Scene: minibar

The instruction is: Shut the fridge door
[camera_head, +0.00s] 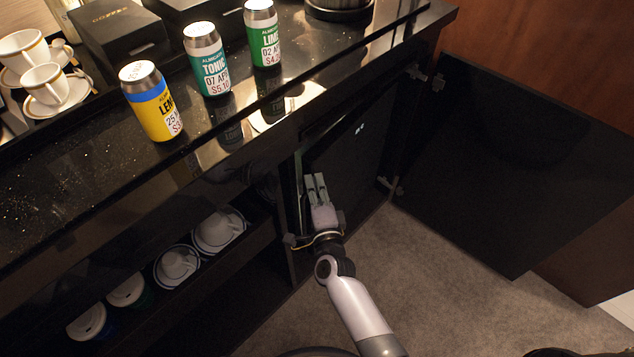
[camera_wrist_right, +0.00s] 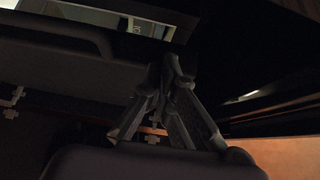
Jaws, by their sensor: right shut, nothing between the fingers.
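The black fridge door (camera_head: 352,150) with a small white mark is in the lower cabinet, under the counter. My left gripper is not in view.
A black cabinet door (camera_head: 510,165) stands wide open at the right, on hinges. Yellow, teal and green cans (camera_head: 153,101) and white cups (camera_head: 45,83) stand on the counter. Carpet (camera_head: 430,290) is clear.

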